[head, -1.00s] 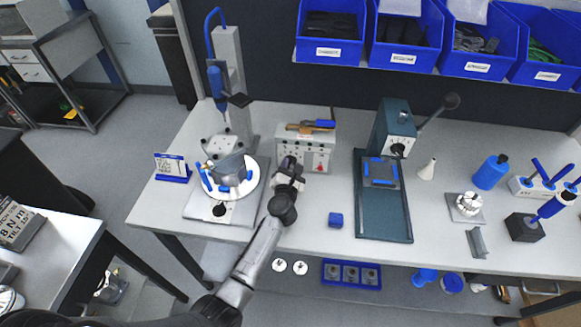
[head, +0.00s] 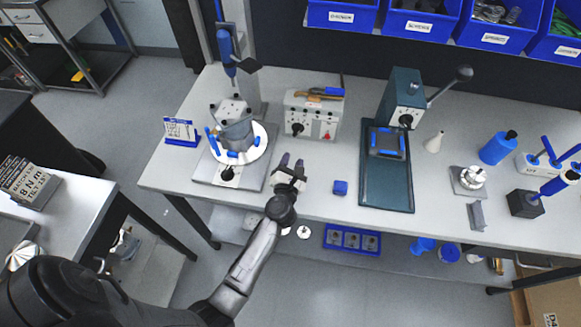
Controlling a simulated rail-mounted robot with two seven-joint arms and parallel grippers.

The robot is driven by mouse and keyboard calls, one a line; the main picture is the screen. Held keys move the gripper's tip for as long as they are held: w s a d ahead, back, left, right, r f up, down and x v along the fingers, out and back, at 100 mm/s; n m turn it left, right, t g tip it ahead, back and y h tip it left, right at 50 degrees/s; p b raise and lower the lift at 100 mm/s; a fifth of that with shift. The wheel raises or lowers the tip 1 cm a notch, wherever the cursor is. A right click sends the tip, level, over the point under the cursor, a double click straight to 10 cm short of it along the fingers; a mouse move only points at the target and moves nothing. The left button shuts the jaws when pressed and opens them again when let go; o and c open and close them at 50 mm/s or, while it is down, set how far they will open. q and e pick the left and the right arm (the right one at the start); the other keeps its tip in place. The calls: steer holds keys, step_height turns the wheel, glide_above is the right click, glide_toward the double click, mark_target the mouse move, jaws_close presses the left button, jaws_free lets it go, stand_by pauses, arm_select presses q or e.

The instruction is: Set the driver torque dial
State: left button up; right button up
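A light grey control box (head: 312,112) stands at the back of the bench with a black dial (head: 298,128) on its front face and a red button to the dial's right. A blue-handled driver (head: 225,45) hangs on the upright stand left of the box. The dial's setting is too small to read. My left gripper (head: 292,160) is in front of the box and below the dial in the picture, apart from it. Its two fingers are spread, with nothing between them. My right gripper is not in view.
A round white fixture (head: 259,148) holding a grey housing (head: 236,130) stands left of my gripper.

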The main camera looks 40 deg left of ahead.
arm_select(q)
steer(key=shift+v, duration=1.3)
